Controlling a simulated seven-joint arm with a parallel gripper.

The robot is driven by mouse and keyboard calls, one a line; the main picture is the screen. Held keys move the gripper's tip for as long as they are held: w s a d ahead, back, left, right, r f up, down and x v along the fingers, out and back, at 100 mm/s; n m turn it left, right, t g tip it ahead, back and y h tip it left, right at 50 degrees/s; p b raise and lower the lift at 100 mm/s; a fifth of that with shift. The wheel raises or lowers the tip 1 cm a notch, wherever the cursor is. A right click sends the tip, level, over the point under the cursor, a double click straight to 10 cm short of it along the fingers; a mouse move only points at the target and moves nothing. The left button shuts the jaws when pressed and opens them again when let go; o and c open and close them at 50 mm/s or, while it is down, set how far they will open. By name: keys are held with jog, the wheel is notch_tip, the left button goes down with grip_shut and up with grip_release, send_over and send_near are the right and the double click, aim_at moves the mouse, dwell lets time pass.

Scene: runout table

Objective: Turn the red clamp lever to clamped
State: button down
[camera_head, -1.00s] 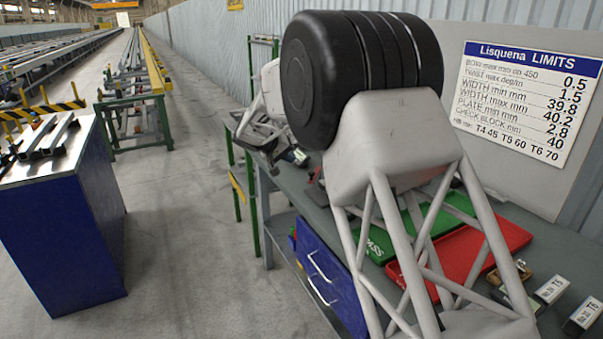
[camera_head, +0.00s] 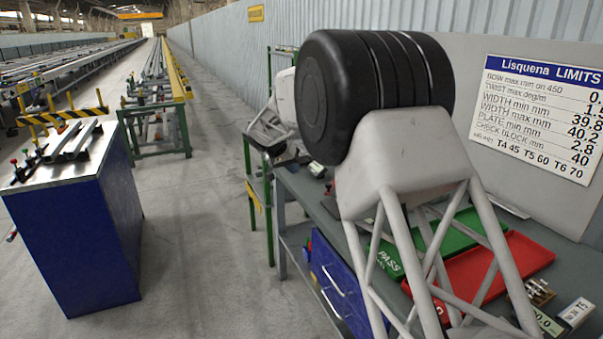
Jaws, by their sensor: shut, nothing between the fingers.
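I cannot make out the red clamp lever for certain. Small dark fittings with red tips (camera_head: 14,162) stand at the left edge of the blue cabinet's metal top (camera_head: 85,165), and they are too small to tell whether one is the lever or how it is turned. My arm (camera_head: 405,140) fills the middle of the view, with its black joint at the top. A white and dark part of my arm (camera_head: 270,135) shows behind it, above the far end of the bench. No gripper fingers can be made out, so where they are is hidden.
Dark bars (camera_head: 76,141) lie on the cabinet top. The grey bench (camera_head: 570,265) carries a green PASS tray (camera_head: 390,257), a red tray (camera_head: 520,255) and small blocks (camera_head: 577,311). A limits board (camera_head: 535,120) stands behind. The floor (camera_head: 205,230) between cabinet and bench is clear.

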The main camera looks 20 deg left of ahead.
aim_at(329, 188)
jog(key=w+d+f, duration=0.5)
jog(key=d+f, duration=0.2)
jog(key=shift+w+d+f, duration=0.15)
jog(key=shift+d+f, duration=0.1)
jog(key=shift+f, duration=0.05)
dwell(0.3)
jog(key=shift+d+n, duration=0.5)
dwell(0.4)
jog(key=shift+s+d+n+t+y, duration=0.25)
jog(key=shift+d+n+t+y, duration=0.25)
jog(key=shift+d+n+y, duration=0.45)
jog(key=d+n, duration=0.1)
jog(key=d+n+y, duration=0.1)
jog(key=d+n, duration=0.1)
jog(key=shift+w+d+t+y, duration=0.2)
jog(key=shift+t+y, duration=0.05)
jog(key=shift+t, duration=0.05)
jog(key=shift+w+d, duration=0.3)
jog(key=shift+d, duration=0.4)
jog(key=shift+w+d, duration=0.25)
jog(key=shift+d, duration=0.45)
